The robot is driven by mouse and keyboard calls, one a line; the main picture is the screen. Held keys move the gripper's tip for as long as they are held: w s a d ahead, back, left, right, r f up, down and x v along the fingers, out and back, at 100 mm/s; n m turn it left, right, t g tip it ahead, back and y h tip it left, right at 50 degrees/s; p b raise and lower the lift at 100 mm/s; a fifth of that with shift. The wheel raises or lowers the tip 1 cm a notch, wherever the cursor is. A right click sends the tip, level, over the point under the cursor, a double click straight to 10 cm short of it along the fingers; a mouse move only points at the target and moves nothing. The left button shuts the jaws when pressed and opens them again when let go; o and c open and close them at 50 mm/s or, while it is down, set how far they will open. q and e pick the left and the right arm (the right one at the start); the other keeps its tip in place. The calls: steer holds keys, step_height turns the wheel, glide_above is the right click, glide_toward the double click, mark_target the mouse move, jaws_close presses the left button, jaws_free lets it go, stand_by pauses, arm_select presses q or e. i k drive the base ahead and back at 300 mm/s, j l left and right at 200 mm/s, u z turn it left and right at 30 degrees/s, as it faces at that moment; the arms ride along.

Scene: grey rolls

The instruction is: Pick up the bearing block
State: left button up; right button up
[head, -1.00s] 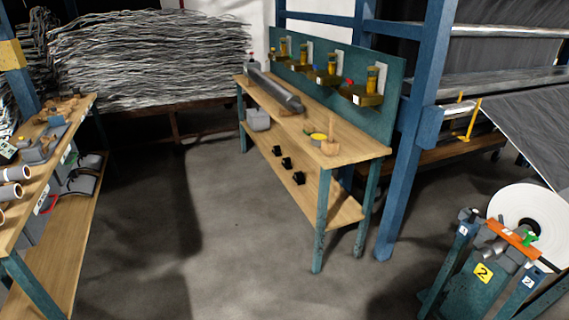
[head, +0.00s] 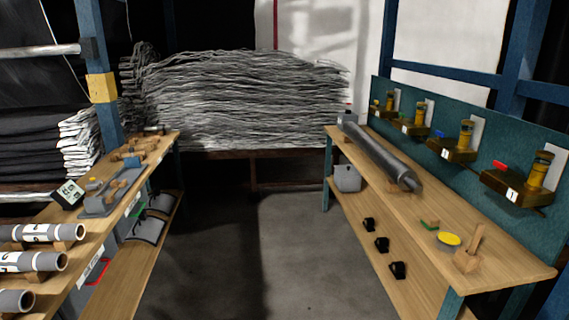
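Three small black parts, (head: 369,224), (head: 382,244) and (head: 398,270), stand in a row on the lower shelf of the right-hand bench. They look like bearing blocks, but they are too small to be sure. They are apart from each other and nothing touches them from above. Neither of my grippers is in view.
The right bench (head: 510,268) carries a grey roller (head: 378,155), a yellow disc (head: 449,239) and a wooden holder (head: 468,256). A grey bin (head: 347,178) is below. The left bench (head: 108,225) holds white-and-grey rolls (head: 40,232). Floor (head: 270,250) between is clear.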

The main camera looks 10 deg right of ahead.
mark_target(382, 244)
steer(key=i+z, duration=0.15)
steer(key=i, duration=0.4)
steer(key=i+z, duration=0.15)
steer(key=i, duration=0.45)
steer(key=i+j+z, duration=0.15)
steer(key=i, duration=0.4)
steer(key=i+j+z, duration=0.15)
steer(key=i, duration=0.4)
steer(key=i+j, duration=0.05)
steer(key=j, duration=0.05)
